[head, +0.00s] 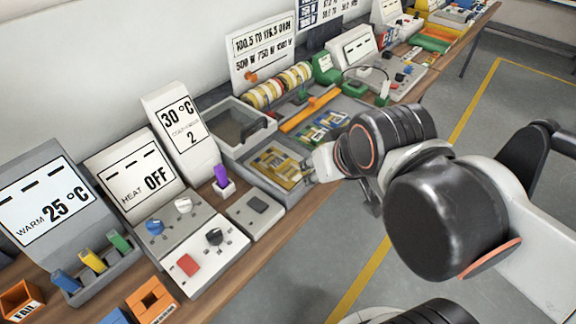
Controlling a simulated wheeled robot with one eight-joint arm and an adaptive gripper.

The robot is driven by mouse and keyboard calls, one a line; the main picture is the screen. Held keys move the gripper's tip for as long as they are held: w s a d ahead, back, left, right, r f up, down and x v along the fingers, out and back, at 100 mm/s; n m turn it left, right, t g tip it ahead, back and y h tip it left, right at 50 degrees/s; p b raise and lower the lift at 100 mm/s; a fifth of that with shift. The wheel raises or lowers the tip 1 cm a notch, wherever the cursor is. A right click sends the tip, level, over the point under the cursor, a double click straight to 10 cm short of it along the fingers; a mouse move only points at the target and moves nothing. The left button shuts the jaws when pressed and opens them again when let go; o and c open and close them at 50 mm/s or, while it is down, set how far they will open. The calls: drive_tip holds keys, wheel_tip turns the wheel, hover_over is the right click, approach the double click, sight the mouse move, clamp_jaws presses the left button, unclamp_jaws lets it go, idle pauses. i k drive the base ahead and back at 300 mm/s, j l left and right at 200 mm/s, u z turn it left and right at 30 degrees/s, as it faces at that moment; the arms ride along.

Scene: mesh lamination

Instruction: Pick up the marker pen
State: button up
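No object is clearly readable as a marker pen. A purple upright piece (221,176) stands in a small white holder on the bench and is pen-like, but I cannot tell what it is. Blue (65,281), yellow (93,261) and green (118,241) upright pieces stand in a grey rack at the lower left. My gripper (313,168) is at the bench's front edge, beside a grey tray (290,200) with yellow boards, to the right of the purple piece. It is mostly hidden behind my wrist, and its fingers are too small to read.
Display units (145,178) line the wall side. Control boxes with knobs (206,250) stand in front of them. A grey bin (238,152), an orange bar (310,108) and a roll of coloured rings (277,88) lie farther along. The floor (440,190) right of the bench has free room.

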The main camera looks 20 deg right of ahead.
sight(221, 178)
drive_tip(key=k+j+u, duration=0.1)
drive_tip(key=j, duration=0.25)
drive_tip(key=k+j, duration=0.25)
drive_tip(key=k+j+u, duration=0.15)
drive_tip(key=j, duration=0.3)
drive_tip(key=k+j, duration=0.15)
drive_tip(key=j, duration=0.45)
drive_tip(key=l+u, duration=0.1)
drive_tip(key=l, duration=0.1)
